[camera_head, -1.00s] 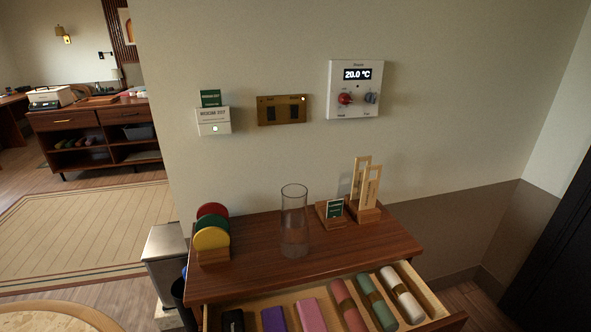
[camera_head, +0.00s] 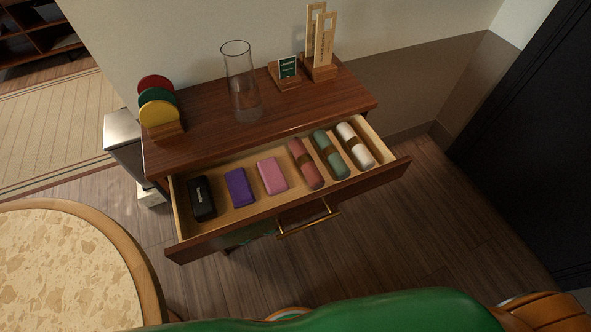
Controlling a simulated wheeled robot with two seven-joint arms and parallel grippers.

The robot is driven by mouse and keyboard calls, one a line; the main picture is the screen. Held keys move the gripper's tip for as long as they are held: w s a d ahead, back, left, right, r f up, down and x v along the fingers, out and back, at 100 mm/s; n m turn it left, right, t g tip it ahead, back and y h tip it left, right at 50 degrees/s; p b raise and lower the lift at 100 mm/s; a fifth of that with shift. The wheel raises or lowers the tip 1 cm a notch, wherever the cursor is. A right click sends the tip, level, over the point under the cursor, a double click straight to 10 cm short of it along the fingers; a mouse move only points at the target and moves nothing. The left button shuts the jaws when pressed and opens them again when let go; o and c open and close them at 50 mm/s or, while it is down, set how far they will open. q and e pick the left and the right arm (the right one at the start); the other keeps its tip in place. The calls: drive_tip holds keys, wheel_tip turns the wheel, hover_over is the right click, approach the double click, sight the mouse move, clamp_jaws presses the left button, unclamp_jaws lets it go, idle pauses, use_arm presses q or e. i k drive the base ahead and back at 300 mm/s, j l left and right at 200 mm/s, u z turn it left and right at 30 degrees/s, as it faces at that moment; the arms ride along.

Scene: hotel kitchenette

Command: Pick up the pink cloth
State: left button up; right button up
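The open drawer (camera_head: 292,215) of a dark wood cabinet holds a row of items. A dusty-pink rolled cloth (camera_head: 305,163) with a brown band lies right of the middle. Just left of it lies a flat, lighter pink rectangular item (camera_head: 272,176); I cannot tell whether it is cloth or a case. A green rolled cloth (camera_head: 330,155) and a white rolled cloth (camera_head: 355,146) lie to the right, both banded. Neither of my grippers is in view.
A purple item (camera_head: 239,188) and a black case (camera_head: 201,198) lie in the drawer's left part. A glass vase (camera_head: 242,85), coloured discs (camera_head: 158,105) and signs stand on the cabinet top. A round table (camera_head: 65,265) is at left; a green rounded surface (camera_head: 330,312) crosses the bottom.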

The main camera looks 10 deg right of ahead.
sight(275, 183)
drive_tip(key=u, duration=2.95)
drive_tip(key=z, duration=2.95)
drive_tip(key=k+l+u, duration=0.15)
drive_tip(key=l+u, duration=0.2)
drive_tip(key=k+l+u, duration=0.2)
drive_tip(key=u, duration=0.15)
drive_tip(key=k+l+u, duration=0.35)
drive_tip(key=i, duration=0.1)
